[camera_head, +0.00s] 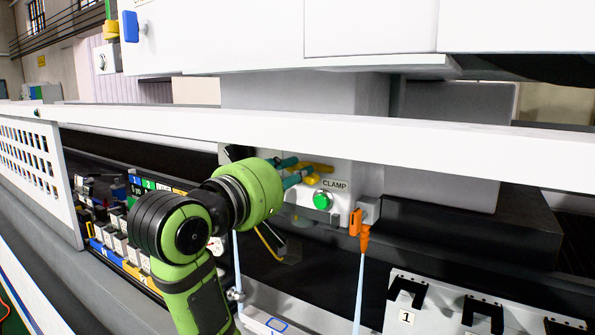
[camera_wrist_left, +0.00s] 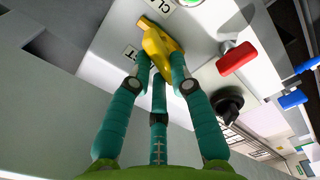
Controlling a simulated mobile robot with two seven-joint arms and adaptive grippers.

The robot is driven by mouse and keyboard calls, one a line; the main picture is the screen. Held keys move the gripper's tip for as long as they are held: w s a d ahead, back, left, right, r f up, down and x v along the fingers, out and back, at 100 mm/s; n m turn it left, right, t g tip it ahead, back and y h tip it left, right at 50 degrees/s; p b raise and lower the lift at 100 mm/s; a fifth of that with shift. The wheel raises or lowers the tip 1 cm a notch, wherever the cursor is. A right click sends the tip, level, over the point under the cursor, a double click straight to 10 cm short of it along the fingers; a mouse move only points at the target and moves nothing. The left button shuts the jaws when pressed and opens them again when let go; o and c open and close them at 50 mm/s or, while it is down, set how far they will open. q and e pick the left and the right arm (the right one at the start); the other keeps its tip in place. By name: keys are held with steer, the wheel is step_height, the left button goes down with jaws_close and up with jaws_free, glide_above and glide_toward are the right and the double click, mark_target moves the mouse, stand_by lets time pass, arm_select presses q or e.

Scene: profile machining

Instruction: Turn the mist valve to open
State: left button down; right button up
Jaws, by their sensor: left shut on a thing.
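A yellow valve handle (camera_head: 322,168) stands out from the white panel under the machine's column, left of the CLAMP label. My left gripper (camera_head: 298,172) has its teal fingers closed around it, the green wrist hiding part of the panel. In the left wrist view the yellow handle (camera_wrist_left: 157,45) lies slanted between the fingertips (camera_wrist_left: 163,68), its upper end sticking out past them. A small label beside it is mostly covered, so I cannot read whether it names the mist valve. My right gripper is not in view.
A green button (camera_head: 321,200) sits below the CLAMP label. An orange nozzle (camera_head: 360,226) with a pale blue hose hangs at the right. The left wrist view shows a red handle (camera_wrist_left: 237,58) and a black knob (camera_wrist_left: 229,102) close by. A white rail (camera_head: 420,150) crosses above.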

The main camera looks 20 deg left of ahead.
arm_select(q)
steer(key=shift+w+f, duration=0.1)
steer(key=shift+f, duration=0.15)
steer(key=n+p, duration=0.2)
steer(key=n, duration=0.2)
steer(key=shift+a+p, duration=0.1)
steer(key=shift+p, duration=0.25)
steer(key=c, duration=1.2)
jaws_free()
steer(key=shift+f, duration=0.1)
steer(key=shift+o, duration=0.2)
steer(key=shift+w+a, duration=0.15)
steer(key=shift+a, duration=0.05)
